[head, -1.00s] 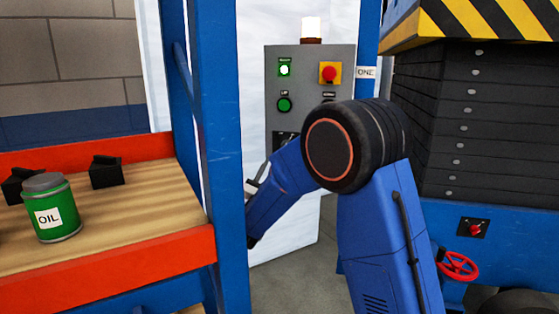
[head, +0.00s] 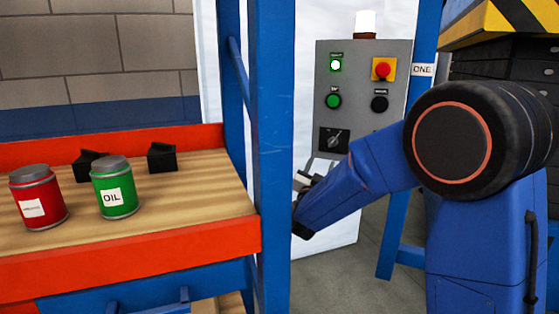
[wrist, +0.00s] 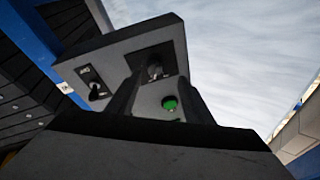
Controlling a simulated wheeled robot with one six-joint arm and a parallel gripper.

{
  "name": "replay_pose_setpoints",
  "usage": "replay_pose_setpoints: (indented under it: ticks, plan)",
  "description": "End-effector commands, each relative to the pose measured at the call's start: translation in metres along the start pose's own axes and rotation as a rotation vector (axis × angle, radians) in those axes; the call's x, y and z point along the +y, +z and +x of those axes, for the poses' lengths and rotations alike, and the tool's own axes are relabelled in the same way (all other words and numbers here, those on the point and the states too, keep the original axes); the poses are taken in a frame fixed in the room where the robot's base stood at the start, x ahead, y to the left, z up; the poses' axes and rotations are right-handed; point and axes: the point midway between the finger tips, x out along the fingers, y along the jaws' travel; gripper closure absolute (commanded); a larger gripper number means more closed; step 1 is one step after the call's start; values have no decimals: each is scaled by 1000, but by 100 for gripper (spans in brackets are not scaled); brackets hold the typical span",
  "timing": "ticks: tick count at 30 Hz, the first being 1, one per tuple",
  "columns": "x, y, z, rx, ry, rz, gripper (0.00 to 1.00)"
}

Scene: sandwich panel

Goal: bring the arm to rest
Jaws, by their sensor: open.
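My blue arm (head: 365,180) is bent at the right of the head view, its big dark joint in front of the stacked dark plates. Its forearm slopes down left to my gripper (head: 303,188), beside the blue post; the fingers are small and hard to make out there. In the wrist view my gripper (wrist: 158,80) has its two dark fingers apart with nothing held between them. A grey box (wrist: 120,50) with a dark knob and a green button shows beyond the fingers. I cannot tell the exact gap, but no contact is visible.
A grey control panel (head: 360,90) with lit green lamp and red button stands behind the forearm. A blue post (head: 273,150) is close left of the gripper. An orange-edged shelf (head: 130,267) bears a red can (head: 37,195) and a green OIL can (head: 114,187).

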Motion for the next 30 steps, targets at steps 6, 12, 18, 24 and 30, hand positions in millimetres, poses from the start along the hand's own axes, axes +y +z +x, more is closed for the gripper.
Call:
replay_pose_setpoints:
  ticks: [6, 12, 18, 24, 30]
  plan:
    - [6, -22, -7, -210, -100, 17, 53]
    - [16, -35, -35, -404, -183, -1, 53]
    - [35, -47, -80, -596, -249, -51, 53]
    - [66, -56, -138, -787, -289, -125, 53]
    - [111, -65, -207, -976, -294, -220, 53]
